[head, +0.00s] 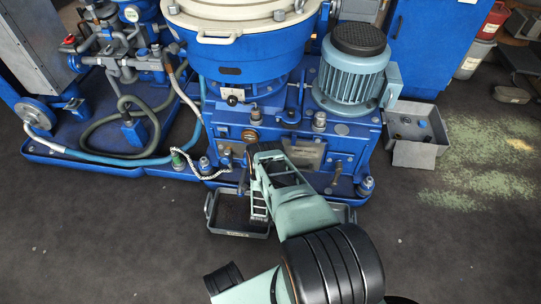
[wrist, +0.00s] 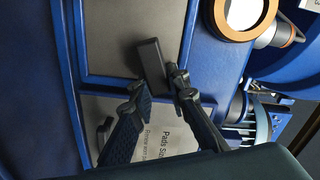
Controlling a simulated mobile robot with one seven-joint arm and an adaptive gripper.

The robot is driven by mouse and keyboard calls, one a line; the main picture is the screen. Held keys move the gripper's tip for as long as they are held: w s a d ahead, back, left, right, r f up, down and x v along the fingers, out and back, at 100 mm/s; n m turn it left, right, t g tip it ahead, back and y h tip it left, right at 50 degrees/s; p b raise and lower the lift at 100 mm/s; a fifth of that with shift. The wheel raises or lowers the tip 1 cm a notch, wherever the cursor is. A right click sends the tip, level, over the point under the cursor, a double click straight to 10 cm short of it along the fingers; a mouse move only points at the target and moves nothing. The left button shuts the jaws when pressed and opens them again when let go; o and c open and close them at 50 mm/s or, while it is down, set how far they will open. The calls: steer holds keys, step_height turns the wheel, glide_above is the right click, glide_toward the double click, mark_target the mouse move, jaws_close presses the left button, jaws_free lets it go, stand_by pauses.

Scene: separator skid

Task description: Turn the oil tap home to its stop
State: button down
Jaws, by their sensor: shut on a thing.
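In the wrist view, a dark block-shaped handle (wrist: 151,62), which looks like the oil tap's lever, stands tilted in front of a grey plate on the blue housing. My gripper (wrist: 158,84) has its two fingertips closed on the lower end of this handle. The tap's body and its stop are hidden or cannot be made out. In the head view, my gripper (head: 262,158) reaches the front of the blue gearbox housing (head: 225,133), and the tap is hidden behind it.
A brass-rimmed round sight glass (wrist: 244,14) sits close at upper right in the wrist view. A printed plate (wrist: 160,135) lies behind the fingers. In the head view, a grey tray (head: 238,231) lies under my arm, and a ribbed motor (head: 351,75) stands at right.

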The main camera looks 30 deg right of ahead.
steer(key=shift+d+f+m, duration=0.1)
steer(key=shift+f+m, duration=0.1)
steer(key=shift+m, duration=0.9)
steer(key=shift+f+m, duration=0.15)
steer(key=shift+m, duration=0.95)
steer(key=shift+w, duration=0.1)
steer(key=c, duration=1.8)
jaws_free()
steer(key=shift+c, duration=0.2)
